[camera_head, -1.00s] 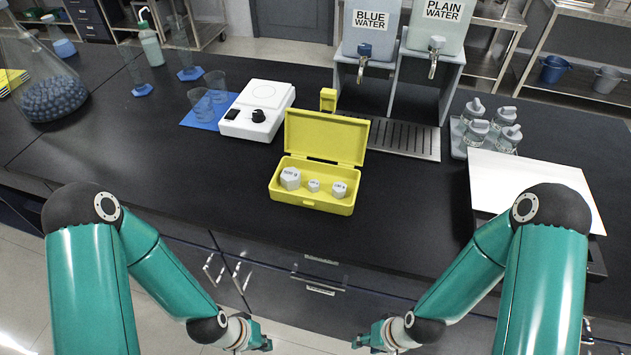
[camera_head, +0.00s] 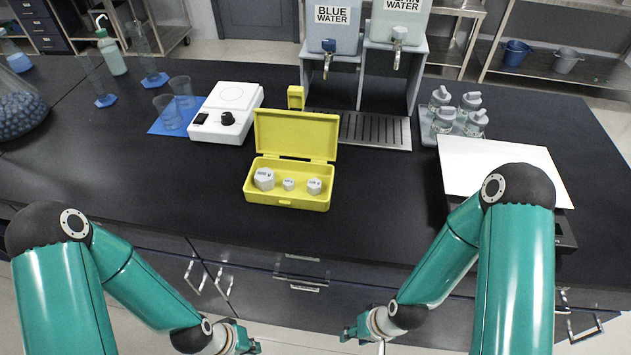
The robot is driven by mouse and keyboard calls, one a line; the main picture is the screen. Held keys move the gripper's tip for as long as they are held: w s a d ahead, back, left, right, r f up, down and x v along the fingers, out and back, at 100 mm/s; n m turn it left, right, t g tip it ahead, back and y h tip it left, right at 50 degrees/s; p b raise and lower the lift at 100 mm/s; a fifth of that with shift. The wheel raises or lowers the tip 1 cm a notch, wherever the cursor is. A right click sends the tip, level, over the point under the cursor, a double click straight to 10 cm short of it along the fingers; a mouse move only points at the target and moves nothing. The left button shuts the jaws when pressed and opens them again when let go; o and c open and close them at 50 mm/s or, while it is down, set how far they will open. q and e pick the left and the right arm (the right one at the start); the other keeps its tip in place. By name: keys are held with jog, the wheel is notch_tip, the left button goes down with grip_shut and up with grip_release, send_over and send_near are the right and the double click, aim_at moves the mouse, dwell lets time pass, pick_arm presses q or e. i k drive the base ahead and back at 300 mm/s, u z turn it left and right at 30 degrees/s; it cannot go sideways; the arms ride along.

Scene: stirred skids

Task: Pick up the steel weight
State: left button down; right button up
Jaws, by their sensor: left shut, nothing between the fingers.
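Several-sided pale steel weights sit in an open yellow case (camera_head: 286,201) on the black bench: a larger weight (camera_head: 264,179) on the left, a small weight (camera_head: 289,184) in the middle and a medium weight (camera_head: 314,186) on the right. They bear dark markings too small to read surely. My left gripper (camera_head: 252,346) is shut and empty, low in the picture, in front of the bench and below the case. My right gripper (camera_head: 347,332) is also low in front of the bench, to the right of the case, apart from everything; its fingers are too small to judge.
A white stirrer (camera_head: 226,113) and beakers on a blue mat (camera_head: 158,126) stand behind left. Water dispensers (camera_head: 335,30) and a drip tray (camera_head: 376,130) are behind. Bench around the case is clear.

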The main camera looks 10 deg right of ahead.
aim_at(314, 184)
jog(key=u, duration=1.1)
jog(key=i, duration=0.15)
jog(key=z, duration=3)
jog(key=k, duration=0.9)
jog(key=u, duration=3.35)
jog(key=k, duration=0.1)
jog(key=z, duration=1.5)
